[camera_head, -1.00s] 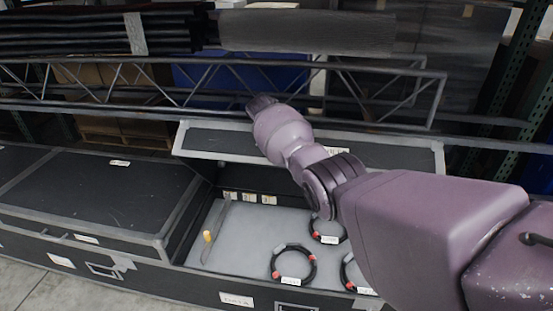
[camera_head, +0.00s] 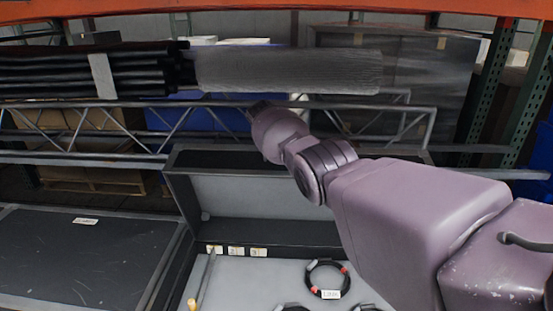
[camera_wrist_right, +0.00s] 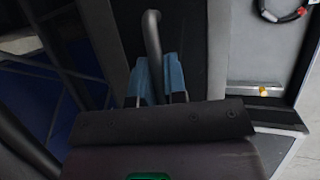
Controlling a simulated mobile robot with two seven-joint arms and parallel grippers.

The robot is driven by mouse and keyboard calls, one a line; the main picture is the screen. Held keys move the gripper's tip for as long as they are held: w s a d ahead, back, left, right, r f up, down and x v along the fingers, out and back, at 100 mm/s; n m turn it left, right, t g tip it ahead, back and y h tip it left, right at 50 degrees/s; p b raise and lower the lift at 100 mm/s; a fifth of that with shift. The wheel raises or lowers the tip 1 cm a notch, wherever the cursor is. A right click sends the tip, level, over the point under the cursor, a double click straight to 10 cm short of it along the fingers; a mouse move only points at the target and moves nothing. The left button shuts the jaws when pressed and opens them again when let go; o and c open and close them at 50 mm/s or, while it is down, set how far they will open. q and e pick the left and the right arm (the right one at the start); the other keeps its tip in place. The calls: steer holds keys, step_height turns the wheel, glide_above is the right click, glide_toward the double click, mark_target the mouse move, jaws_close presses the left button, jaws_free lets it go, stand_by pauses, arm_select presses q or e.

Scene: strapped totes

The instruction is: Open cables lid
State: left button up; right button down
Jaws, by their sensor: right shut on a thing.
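The cables case lid (camera_head: 235,200) stands raised at the back of its case, with its pale grey inner lining facing me. The case below is open. On its pale floor (camera_head: 235,283) lies a black coiled cable with red bands (camera_head: 309,280), and parts of other coils show at the bottom edge. My right arm reaches over the lid, and its gripper is mostly hidden behind the wrist in the head view. In the right wrist view, the blue fingers of my right gripper (camera_wrist_right: 157,78) are shut on a dark curved handle (camera_wrist_right: 152,35). My left gripper is not in view.
A closed black case (camera_head: 80,255) stands on the left. A metal truss (camera_head: 60,155) and bundled black tubes (camera_head: 140,72) lie behind the lid. Green rack posts (camera_head: 520,100) stand at right.

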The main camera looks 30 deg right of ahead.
steer(key=shift+w+d+f, duration=0.15)
steer(key=shift+w+d, duration=0.2)
steer(key=shift+w, duration=0.05)
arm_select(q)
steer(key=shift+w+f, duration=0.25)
arm_select(e)
steer(key=shift+w, duration=0.15)
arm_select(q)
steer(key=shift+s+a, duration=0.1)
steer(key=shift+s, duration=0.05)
arm_select(e)
steer(key=c, duration=1.2)
jaws_free()
steer(key=shift+o, duration=0.2)
